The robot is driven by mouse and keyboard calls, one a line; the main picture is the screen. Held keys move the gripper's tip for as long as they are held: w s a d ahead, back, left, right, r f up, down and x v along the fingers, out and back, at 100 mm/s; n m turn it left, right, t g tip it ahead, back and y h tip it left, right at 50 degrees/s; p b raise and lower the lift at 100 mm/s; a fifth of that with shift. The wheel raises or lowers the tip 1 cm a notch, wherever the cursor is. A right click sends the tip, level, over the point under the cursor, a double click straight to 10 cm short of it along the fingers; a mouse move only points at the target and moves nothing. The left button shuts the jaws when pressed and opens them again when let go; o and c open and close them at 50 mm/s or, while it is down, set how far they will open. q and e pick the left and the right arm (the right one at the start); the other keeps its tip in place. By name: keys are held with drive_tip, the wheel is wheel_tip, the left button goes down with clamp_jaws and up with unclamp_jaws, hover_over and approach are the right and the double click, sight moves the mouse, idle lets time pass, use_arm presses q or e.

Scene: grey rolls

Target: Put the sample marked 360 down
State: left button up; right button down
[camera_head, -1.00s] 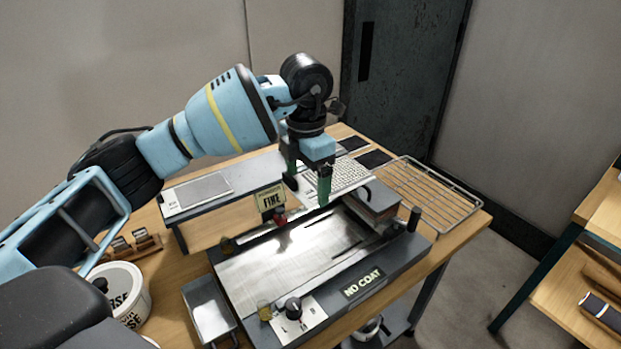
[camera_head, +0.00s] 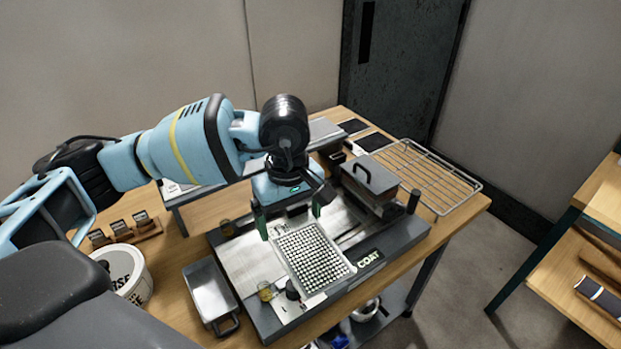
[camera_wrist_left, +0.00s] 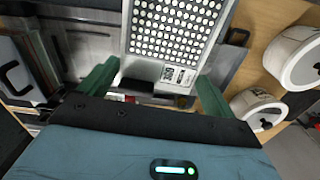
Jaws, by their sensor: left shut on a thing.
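The sample is a flat plate (camera_head: 312,256) with rows of white dots. In the left wrist view the plate (camera_wrist_left: 175,30) has a pale label at its near end, too small to read as 360. My left gripper (camera_head: 290,216) is shut on that end. Its green fingers (camera_wrist_left: 155,85) show on either side of the label end. My right gripper is not in view.
A block with a handle (camera_head: 370,182) stands on the machine's right. A wire rack (camera_head: 440,180) lies behind it. A metal tray (camera_head: 208,290), a white tub (camera_head: 130,280) and a wooden card holder (camera_head: 148,229) are at the left. A dial knob (camera_head: 293,289) is close to the plate.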

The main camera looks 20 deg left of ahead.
use_arm(q)
drive_tip(key=s+f+m, duration=0.3)
drive_tip(key=s+m, duration=0.4)
drive_tip(key=m, duration=0.4)
drive_tip(key=shift+s+d, duration=0.3)
drive_tip(key=shift+d, duration=0.05)
drive_tip(key=shift+d, duration=0.1)
